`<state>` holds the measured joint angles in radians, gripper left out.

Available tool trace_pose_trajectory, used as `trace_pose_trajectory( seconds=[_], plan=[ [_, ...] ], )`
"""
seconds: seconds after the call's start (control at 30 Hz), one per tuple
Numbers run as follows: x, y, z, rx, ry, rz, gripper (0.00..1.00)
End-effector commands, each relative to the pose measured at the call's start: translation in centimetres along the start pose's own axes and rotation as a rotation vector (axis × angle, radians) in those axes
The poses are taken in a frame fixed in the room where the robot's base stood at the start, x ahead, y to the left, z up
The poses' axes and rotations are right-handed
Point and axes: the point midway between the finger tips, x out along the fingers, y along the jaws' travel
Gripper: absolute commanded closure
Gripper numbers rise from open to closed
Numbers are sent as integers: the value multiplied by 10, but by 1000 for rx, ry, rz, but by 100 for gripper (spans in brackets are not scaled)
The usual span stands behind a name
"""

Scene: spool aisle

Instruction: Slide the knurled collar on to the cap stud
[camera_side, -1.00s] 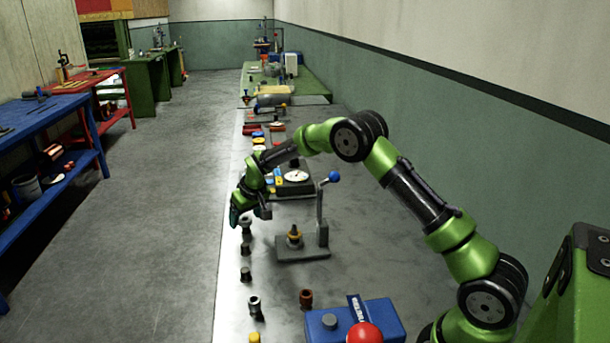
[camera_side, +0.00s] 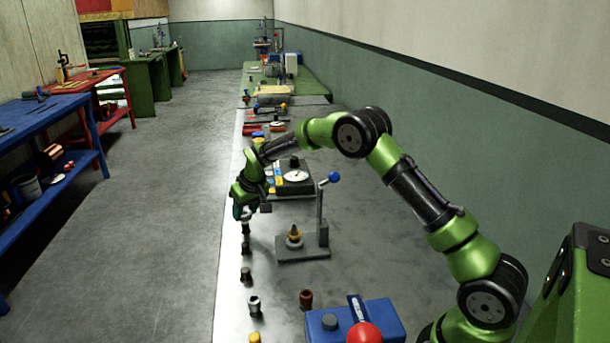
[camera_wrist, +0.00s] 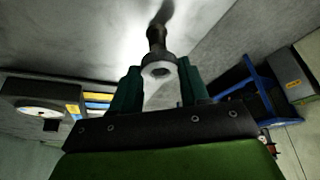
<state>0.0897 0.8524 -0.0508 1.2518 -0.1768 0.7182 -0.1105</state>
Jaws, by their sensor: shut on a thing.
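My gripper (camera_side: 244,212) is over the row of small spools along the bench's left edge in the side view. In the wrist view, its two teal fingers (camera_wrist: 160,82) are shut on a pale grey ring with a hole, which I take to be the collar (camera_wrist: 158,70). A dark, waisted post (camera_wrist: 156,36), perhaps the cap stud, shows just beyond the ring and nearly in line with it. I cannot tell whether they touch. In the side view, a light-topped piece (camera_side: 246,228) shows right under the fingers. The knurling is too small to see.
Dark spools (camera_side: 246,274) stand in a row toward the camera, with a brown one (camera_side: 306,298) beside them. A grey lever stand (camera_side: 303,250) with a blue knob stands right of my gripper. A dial box (camera_side: 296,178) is behind it. The floor aisle at left is clear.

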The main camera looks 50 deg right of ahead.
Motion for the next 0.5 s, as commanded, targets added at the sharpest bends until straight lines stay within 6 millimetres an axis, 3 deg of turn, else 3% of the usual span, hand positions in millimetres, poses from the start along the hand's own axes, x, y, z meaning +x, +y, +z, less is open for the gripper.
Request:
trace_pose_trajectory(
  seconds=[0.2,0.5],
  plan=[
    [-43,0,-20,0,5,0,85],
    [-93,-6,-34,-13,4,-7,85]
  ],
)
